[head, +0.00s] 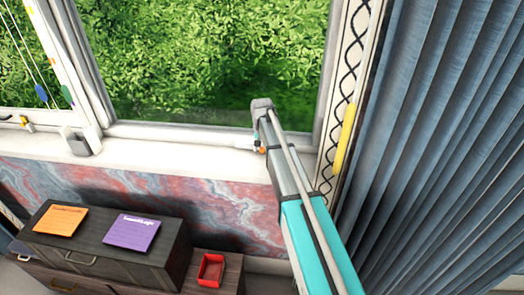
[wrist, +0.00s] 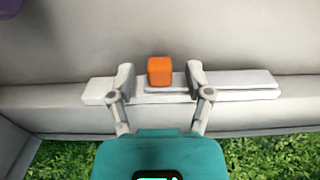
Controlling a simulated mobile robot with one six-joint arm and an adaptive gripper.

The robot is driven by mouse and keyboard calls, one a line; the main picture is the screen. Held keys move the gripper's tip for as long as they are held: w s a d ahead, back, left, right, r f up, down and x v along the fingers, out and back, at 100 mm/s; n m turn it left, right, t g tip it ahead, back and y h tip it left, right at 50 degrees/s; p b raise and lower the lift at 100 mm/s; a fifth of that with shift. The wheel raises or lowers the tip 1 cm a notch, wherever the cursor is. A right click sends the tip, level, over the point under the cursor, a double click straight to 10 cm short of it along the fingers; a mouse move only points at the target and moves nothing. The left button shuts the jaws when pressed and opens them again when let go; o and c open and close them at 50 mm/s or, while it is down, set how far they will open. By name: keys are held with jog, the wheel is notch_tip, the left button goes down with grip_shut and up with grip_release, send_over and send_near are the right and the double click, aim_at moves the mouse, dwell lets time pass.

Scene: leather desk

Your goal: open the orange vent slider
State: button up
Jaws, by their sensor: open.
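The orange vent slider (wrist: 160,70) is a small orange block on a white vent strip (wrist: 240,85), left of the strip's middle in the wrist view. My gripper (wrist: 160,80) is open, with one finger on each side of the orange block and a gap to both. The block seems untouched. In the head view the orange slider (head: 262,150) is a small spot at the window's bottom frame, next to the end of my arm. Most of the vent and my fingers are hidden there by the arm.
A blue curtain (head: 430,130) hangs at the right. A dark box (head: 110,250) with an orange and a purple note stands lower left, with a red tray (head: 211,270) beside it. A grey object (head: 78,143) is on the sill at left.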

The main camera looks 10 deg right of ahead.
dwell(0.3)
grip_shut()
jog(key=d, duration=0.1)
jog(key=s+d, duration=0.1)
jog(key=d, duration=0.3)
jog(key=shift+s+d, duration=0.25)
jog(key=shift+s, duration=0.15)
grip_release()
